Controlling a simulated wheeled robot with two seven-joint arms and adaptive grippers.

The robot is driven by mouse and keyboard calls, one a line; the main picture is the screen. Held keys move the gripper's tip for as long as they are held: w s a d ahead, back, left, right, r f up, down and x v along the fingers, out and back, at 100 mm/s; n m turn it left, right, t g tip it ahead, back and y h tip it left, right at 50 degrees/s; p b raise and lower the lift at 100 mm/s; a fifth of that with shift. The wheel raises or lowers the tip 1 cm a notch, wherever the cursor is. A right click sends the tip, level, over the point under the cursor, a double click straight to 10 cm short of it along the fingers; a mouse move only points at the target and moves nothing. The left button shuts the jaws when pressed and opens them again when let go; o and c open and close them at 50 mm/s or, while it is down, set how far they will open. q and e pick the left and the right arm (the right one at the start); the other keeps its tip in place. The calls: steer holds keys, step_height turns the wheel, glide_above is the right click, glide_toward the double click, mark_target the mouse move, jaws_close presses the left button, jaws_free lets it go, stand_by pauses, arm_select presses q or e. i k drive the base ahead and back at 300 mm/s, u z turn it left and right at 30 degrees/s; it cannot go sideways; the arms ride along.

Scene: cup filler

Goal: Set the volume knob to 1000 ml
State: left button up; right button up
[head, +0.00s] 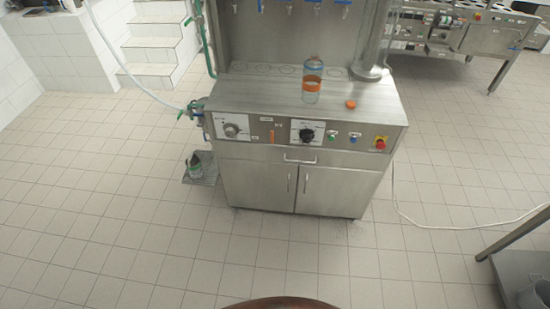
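The cup filler (260,178) is a steel cabinet machine standing ahead of me, with its control panel facing me. Two knobs show on the panel, each on a white dial plate. A silver-grey knob (231,130) is at the left, and a black knob (307,135) is near the middle. The labels and scale marks are too small to read, so I cannot tell which one is the volume knob or what either is set to. Neither of my grippers is in view, and nothing of mine touches the panel.
A clear bottle with an orange band (312,82) and an orange cap (351,104) stand on the worktop. Green (332,134) and blue (353,137) buttons and a red emergency stop (380,143) are further right. The tiled floor before the machine is clear.

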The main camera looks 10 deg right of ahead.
mark_target(307, 135)
steer(key=u, duration=0.1)
steer(key=k, duration=0.45)
steer(key=u, duration=1.1)
steer(key=i, duration=0.7)
steer(key=z, duration=0.65)
steer(key=i, duration=0.65)
steer(key=z, duration=0.7)
